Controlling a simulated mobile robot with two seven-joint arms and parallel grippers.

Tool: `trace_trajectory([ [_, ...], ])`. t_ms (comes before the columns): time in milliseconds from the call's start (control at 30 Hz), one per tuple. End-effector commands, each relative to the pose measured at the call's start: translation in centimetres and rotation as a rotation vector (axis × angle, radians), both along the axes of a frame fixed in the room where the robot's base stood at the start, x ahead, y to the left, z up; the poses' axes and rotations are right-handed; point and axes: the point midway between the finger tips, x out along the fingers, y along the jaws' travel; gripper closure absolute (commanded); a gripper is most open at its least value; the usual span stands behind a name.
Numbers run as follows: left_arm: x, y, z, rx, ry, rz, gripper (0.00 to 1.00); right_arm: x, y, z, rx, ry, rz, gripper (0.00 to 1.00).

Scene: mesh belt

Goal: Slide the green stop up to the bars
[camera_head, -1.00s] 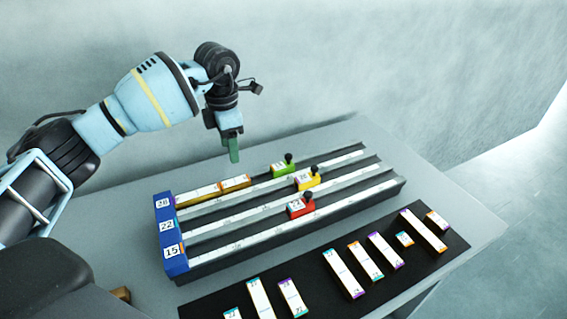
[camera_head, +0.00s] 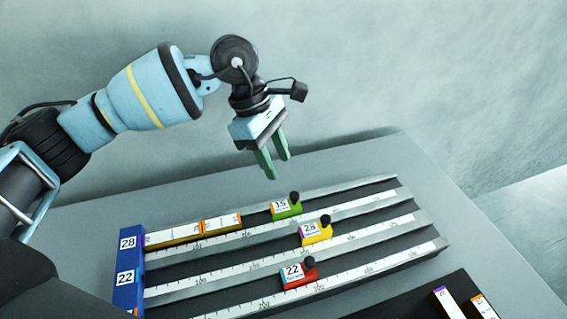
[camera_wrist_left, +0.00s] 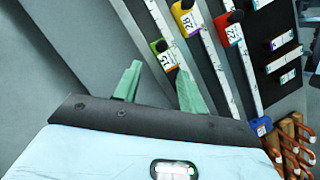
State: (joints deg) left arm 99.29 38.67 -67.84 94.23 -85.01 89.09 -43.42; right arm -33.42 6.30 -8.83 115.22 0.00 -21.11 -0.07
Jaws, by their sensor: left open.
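The green stop (camera_head: 287,209), labelled 15 with a black knob, sits in the farthest channel of the rail rack. Two orange-edged white bars, one (camera_head: 172,236) by the blue end block and a shorter one (camera_head: 221,223), lie end to end in that channel. A gap separates the shorter bar from the green stop. My left gripper (camera_head: 278,167) is open and empty, its green fingers pointing down above and behind the green stop. In the left wrist view the green stop (camera_wrist_left: 165,58) shows near the fingertips, partly hidden by one finger. My right gripper is not in view.
A yellow stop (camera_head: 316,232) and a red stop (camera_head: 298,274) sit in the nearer channels. The blue end block (camera_head: 129,270) closes the left end. A black mat (camera_head: 408,304) with bars lies in front. The table behind the rack is clear.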

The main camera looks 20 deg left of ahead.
Motion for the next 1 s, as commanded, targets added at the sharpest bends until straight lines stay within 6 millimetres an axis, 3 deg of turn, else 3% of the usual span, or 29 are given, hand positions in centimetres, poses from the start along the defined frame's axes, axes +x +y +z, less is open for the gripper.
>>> trace_trajectory([
  [133, -0.6, -1.1, 0.1, -0.026, -0.010, -0.059, 0.59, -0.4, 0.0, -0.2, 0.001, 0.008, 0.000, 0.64],
  [433, -0.8, -1.4, -0.5, -0.028, -0.009, -0.064, 0.59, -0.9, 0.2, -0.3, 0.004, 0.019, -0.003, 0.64],
  [800, -1.2, -3.3, -5.2, -0.026, -0.008, -0.064, 0.59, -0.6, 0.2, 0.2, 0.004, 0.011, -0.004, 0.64],
  [1000, -1.3, -4.0, -6.8, -0.028, -0.009, -0.062, 0.59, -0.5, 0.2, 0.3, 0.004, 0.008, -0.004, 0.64],
])
